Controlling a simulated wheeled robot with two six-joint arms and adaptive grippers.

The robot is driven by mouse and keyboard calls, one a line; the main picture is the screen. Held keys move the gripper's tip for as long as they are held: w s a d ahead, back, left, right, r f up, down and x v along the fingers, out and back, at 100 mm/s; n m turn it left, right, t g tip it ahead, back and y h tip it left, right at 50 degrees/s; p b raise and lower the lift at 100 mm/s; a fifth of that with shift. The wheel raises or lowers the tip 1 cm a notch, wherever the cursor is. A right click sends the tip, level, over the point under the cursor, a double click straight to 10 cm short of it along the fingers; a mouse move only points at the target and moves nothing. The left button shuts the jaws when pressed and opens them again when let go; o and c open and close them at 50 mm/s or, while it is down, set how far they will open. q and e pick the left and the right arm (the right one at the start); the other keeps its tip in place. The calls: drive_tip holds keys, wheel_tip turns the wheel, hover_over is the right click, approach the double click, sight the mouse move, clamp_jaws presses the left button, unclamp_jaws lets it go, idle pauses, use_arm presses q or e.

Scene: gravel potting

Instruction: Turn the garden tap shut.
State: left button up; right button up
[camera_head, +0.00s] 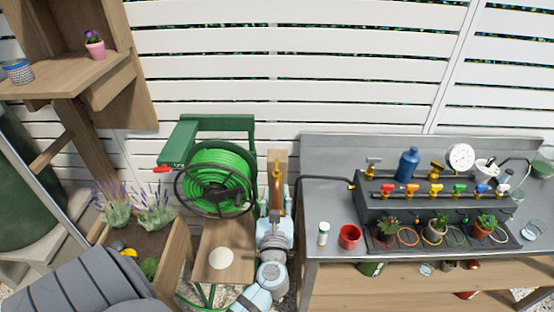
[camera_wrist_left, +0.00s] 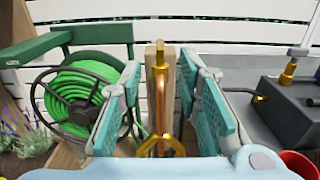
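The garden tap (camera_head: 277,175) is a brass and copper fitting on a wooden post, in front of the white fence. In the left wrist view its copper pipe (camera_wrist_left: 170,105) rises along the post, with brass at the top and a forked brass part (camera_wrist_left: 160,146) low down. My left gripper (camera_head: 276,205) is open, its teal fingers (camera_wrist_left: 165,100) spread on either side of the pipe and post. Gaps show between the fingers and the pipe. The gripper hides the tap's lower part in the head view. My right gripper is not in view.
A green hose reel (camera_head: 218,172) stands close to the left of the tap. A grey metal bench (camera_head: 322,210) to the right carries a valve manifold (camera_head: 425,195), a red cup (camera_head: 349,237) and potted plants. A wooden planter (camera_head: 150,245) with lavender stands at lower left.

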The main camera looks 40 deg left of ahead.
sight(277, 164)
use_arm(q)
drive_tip(key=x, duration=0.9)
drive_tip(key=b+x, duration=0.1)
drive_tip(key=x, duration=0.3)
drive_tip(key=shift+w+a+f, duration=0.25)
drive_tip(key=shift+f, duration=0.05)
clamp_jaws()
